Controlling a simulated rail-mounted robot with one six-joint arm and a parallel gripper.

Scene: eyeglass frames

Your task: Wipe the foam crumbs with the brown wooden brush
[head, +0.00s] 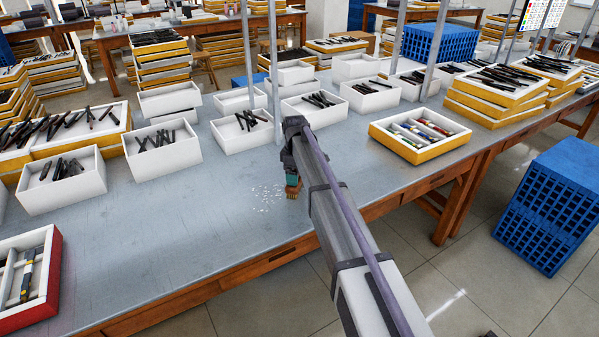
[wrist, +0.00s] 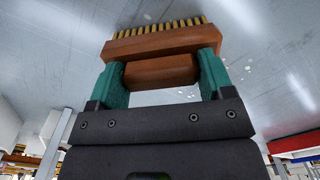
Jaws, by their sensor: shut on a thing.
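The brown wooden brush (wrist: 165,45) is between the green fingers of my gripper (wrist: 162,70) in the wrist view. My gripper is shut on its handle block, and the tan bristles point away from the gripper. In the head view the brush (head: 293,188) hangs below the end of my arm, close to the table top; I cannot tell whether the bristles touch it. The white foam crumbs (head: 264,196) lie scattered on the grey table (head: 190,225) just left of the brush. A few crumbs (wrist: 180,93) also show past the gripper in the wrist view.
White boxes with dark frames, such as one box (head: 240,133), stand behind the crumbs. A yellow tray (head: 418,137) stands to the right and a red tray (head: 30,283) at the front left. The table left and front of the crumbs is clear. Metal posts (head: 273,70) rise behind my arm.

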